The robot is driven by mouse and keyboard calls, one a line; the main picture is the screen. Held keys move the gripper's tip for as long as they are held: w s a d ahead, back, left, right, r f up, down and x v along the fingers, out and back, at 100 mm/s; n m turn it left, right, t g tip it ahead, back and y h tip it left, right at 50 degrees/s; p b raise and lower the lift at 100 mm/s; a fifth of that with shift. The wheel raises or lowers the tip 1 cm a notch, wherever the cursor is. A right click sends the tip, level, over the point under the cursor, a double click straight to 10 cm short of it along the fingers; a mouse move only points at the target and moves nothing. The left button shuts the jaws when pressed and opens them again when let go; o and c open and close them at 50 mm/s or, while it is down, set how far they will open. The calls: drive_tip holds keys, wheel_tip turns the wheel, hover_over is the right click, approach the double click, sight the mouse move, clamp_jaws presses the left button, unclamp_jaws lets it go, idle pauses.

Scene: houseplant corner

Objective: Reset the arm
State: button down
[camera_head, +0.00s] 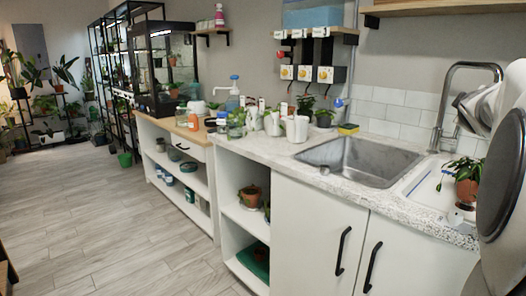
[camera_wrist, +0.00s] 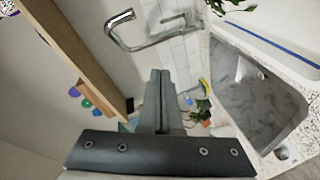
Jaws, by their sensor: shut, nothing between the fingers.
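My gripper (camera_wrist: 160,74) shows in the wrist view with its two dark fingers together and nothing between them. It is in the air, with the sink (camera_wrist: 262,85) to its right and a wooden shelf (camera_wrist: 75,45) to its left in that picture. In the head view, parts of my arm fill the right edge, over the right end of the counter; I cannot make out the fingers there.
The head view shows the sink (camera_head: 358,160), a tall faucet (camera_head: 441,105) and a potted plant (camera_head: 466,181) close to my arm. A shelf (camera_head: 455,9) hangs above. Pots and bottles crowd the counter farther left. The floor (camera_head: 95,215) at left is clear.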

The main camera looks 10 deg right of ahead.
drive_tip(key=s+a+f+m+g+y, duration=0.15)
drive_tip(key=a+f+y, duration=0.35)
drive_tip(key=a, duration=0.8)
drive_tip(key=a+f+m+y, duration=0.2)
drive_tip(key=a+f, duration=0.6)
drive_tip(key=a, duration=0.4)
drive_tip(key=s+a+f+g+y, duration=0.25)
drive_tip(key=s+a+f, duration=0.35)
drive_tip(key=s+a, duration=0.3)
drive_tip(key=s+a+f+g+y, duration=0.25)
drive_tip(key=s+a+f, duration=0.4)
drive_tip(key=a, duration=0.55)
wheel_tip(320, 180, up, 29)
drive_tip(key=d+t+p, duration=0.1)
drive_tip(key=p, duration=2.7)
drive_tip(key=shift+w+r, duration=0.2)
drive_tip(key=shift+w, duration=0.15)
drive_tip(key=shift+d, duration=0.25)
